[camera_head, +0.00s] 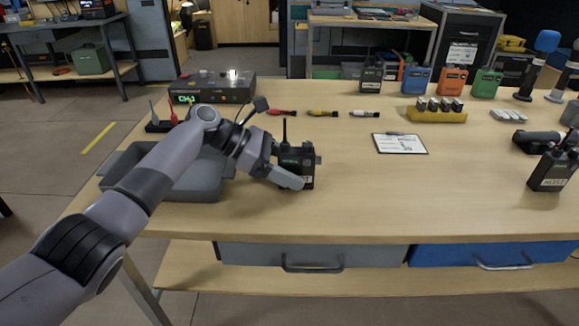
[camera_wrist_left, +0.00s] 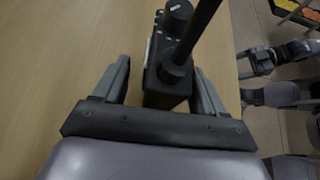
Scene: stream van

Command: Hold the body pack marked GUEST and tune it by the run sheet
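A black body pack (camera_head: 308,167) with an upright antenna stands at the table's front, its small white label partly hidden and too small to read. My left gripper (camera_head: 288,178) reaches around it. In the left wrist view the fingers of my left gripper (camera_wrist_left: 161,75) are apart on either side of the pack (camera_wrist_left: 164,85), with a gap at the left finger. A black knob and the antenna show on its top. The run sheet (camera_head: 400,144) lies on a clipboard to the right. Grey arm parts at the wrist view's right edge may include my right gripper; its state is unclear.
A body pack marked HOST (camera_head: 552,172) stands at the right. A grey tray (camera_head: 185,194) lies under my left arm, before a receiver (camera_head: 212,88) with a green display. Black, blue, orange and green packs stand at the back. The table's front middle is clear.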

